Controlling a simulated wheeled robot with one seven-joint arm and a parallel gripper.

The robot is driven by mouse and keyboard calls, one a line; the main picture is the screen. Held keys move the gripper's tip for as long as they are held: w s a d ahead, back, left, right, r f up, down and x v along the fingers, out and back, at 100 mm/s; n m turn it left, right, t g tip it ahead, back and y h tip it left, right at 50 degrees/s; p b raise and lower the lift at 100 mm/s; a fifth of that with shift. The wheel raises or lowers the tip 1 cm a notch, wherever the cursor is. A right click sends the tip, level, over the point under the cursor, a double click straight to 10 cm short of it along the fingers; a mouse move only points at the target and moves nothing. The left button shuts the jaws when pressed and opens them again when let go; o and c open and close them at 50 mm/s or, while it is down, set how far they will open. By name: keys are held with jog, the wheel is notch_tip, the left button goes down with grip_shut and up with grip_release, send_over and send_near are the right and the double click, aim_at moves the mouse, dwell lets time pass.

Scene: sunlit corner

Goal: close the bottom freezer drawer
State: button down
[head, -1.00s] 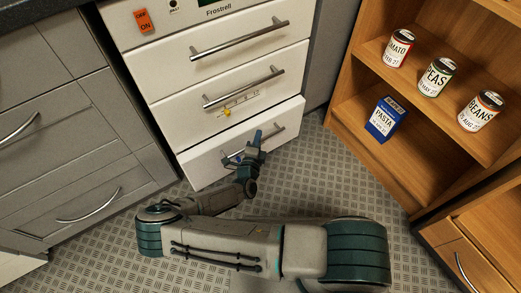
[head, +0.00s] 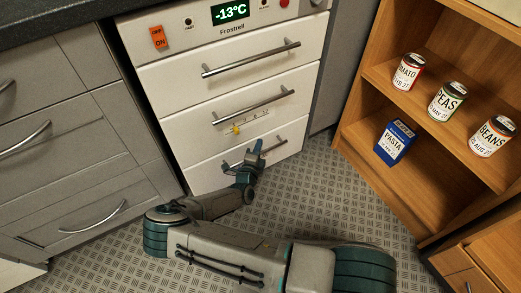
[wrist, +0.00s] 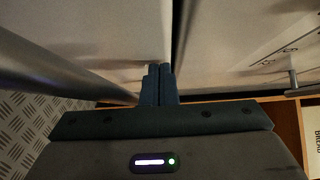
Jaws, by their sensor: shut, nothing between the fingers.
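The white freezer (head: 232,50) has three drawers. Its bottom drawer (head: 210,178) looks nearly flush with the drawers above; I cannot tell whether it is fully shut. My gripper (head: 258,146) is shut and empty, in front of the bottom drawer, overlapping its bar handle (head: 282,142). In the wrist view, the fingertips (wrist: 158,70) point at the bottom drawer's front (wrist: 110,40), close to its edge; contact is unclear. A dark seam separates it from the middle drawer (wrist: 235,40). The bottom drawer's handle (wrist: 50,65) runs along the left there. My arm hides part of the drawer.
Grey cabinets (head: 75,140) stand at the left. A wooden shelf (head: 420,110) with cans and a blue pasta box (head: 394,142) stands at the right. The freezer's display (head: 231,12) reads -13°C.

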jog(key=shift+w+a+r, duration=0.25)
jog(key=shift+a, duration=0.1)
jog(key=shift+s+d+p, duration=0.25)
jog(key=shift+d+p, duration=0.15)
jog(key=shift+p, duration=0.05)
jog(key=d+p+v, duration=0.1)
jog(key=p+v, duration=0.1)
jog(key=v, duration=0.4)
jog(key=d+p+v, duration=0.1)
jog(key=p+v, duration=0.1)
jog(key=v, duration=0.4)
jog(key=shift+s+d+f+p, duration=0.25)
jog(key=shift+s+d+p, duration=0.15)
jog(key=shift+s, duration=0.3)
